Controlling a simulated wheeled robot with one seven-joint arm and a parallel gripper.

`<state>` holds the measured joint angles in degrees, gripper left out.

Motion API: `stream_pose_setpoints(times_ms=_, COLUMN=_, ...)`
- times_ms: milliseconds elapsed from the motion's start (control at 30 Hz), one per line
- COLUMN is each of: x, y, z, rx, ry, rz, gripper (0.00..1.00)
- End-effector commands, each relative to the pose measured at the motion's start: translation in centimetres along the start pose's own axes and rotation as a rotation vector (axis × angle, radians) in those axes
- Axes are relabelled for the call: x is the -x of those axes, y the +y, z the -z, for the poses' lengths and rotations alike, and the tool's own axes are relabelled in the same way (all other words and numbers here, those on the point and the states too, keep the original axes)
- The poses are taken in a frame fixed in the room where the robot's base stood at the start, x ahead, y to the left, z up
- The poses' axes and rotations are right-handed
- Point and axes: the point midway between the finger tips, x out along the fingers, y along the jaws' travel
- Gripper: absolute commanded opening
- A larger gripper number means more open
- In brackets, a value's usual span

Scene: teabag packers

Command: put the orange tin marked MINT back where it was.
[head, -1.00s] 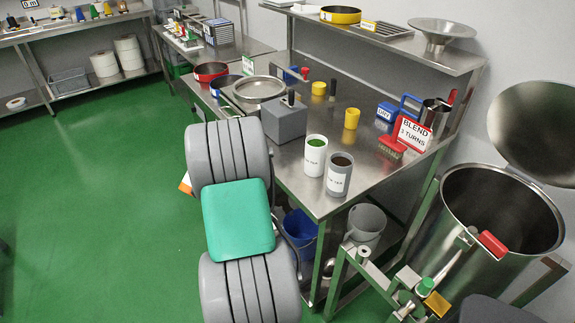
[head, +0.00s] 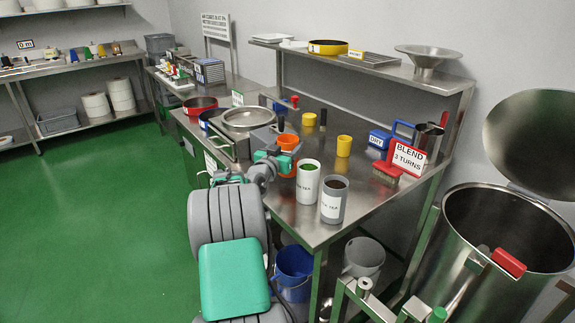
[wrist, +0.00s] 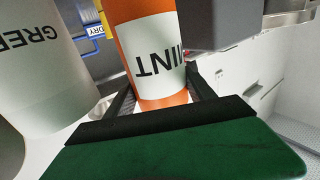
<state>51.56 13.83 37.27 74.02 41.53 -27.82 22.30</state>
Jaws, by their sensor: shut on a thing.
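The orange tin marked MINT (head: 288,142) is upright at the bench's near left edge, just left of the white-labelled tin with green contents (head: 308,168). My gripper (head: 280,163) is shut on it. In the wrist view the MINT tin (wrist: 145,35) sits between my two dark fingers, its lettering upside down in the picture. The neighbouring tin reading "GREE" (wrist: 40,75) is close on the left there, with a small gap. Whether the MINT tin's base touches the bench (head: 335,215) is hidden.
A grey tin with dark tea (head: 334,200) stands right of the green one. A grey block (head: 260,138) is close behind my gripper, and a round metal pan (head: 248,118) lies beyond. A yellow tin (head: 344,146) and the BLEND sign (head: 408,157) stand farther right.

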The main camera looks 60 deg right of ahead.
Motion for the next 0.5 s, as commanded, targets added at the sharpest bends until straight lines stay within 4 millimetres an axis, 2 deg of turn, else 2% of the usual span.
stream_pose_setpoints(times_ms=267, x=0.0, y=-0.1, z=-4.1, rx=0.001, ry=-0.001, rz=0.001, gripper=0.21)
stream_pose_setpoints(times_ms=500, x=0.0, y=-0.1, z=-4.3, rx=-0.001, ry=0.001, rz=0.001, gripper=0.21)
